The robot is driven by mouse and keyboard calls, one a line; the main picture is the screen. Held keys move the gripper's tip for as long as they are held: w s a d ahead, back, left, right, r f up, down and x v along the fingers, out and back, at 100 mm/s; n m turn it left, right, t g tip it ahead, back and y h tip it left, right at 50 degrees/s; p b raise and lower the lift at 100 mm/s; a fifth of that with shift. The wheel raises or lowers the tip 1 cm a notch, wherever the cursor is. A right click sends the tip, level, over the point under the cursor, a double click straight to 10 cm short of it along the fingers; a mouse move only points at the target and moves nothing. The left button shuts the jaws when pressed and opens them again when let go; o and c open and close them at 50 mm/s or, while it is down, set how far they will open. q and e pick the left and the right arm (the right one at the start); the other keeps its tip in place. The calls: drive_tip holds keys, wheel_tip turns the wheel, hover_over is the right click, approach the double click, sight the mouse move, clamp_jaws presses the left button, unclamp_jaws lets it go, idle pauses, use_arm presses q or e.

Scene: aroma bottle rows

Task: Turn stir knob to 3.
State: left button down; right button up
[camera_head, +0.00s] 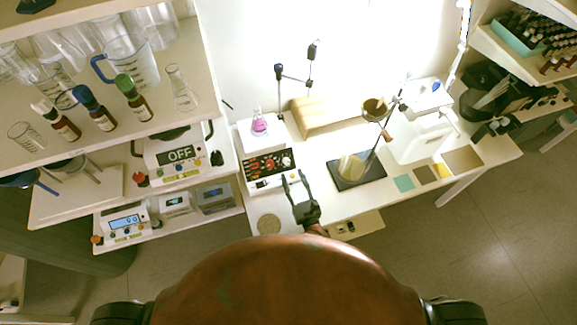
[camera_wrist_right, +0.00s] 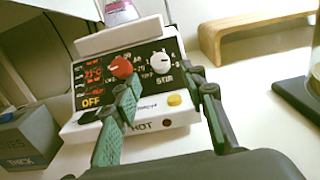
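The hotplate stirrer (camera_head: 254,184) stands at the left end of the white bench. Its black panel carries a white stir knob (camera_wrist_right: 160,62), labelled "STIR", and a red knob (camera_wrist_right: 121,67) to its left. The panel display reads "OFF" in yellow. The white knob also shows small in the head view (camera_head: 287,161). My right gripper (camera_head: 294,175) is open and empty just in front of the panel; in the wrist view its fingers (camera_wrist_right: 163,82) stand apart below and to either side of the white knob, not visibly gripping it. The knob's exact pointer setting is too small to read. My left gripper is out of view.
A flask of pink liquid (camera_head: 259,126) stands on the stirrer. A wooden stand (camera_head: 318,116) is behind to the right, and a dark plate (camera_head: 345,178) with a beaker lies to the right. Shelves with bottles and glassware (camera_head: 130,95) rise at left.

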sight(287, 163)
drive_tip(key=x, duration=0.6)
drive_tip(key=shift+s, duration=0.1)
drive_tip(key=shift+c, duration=0.3)
clamp_jaws()
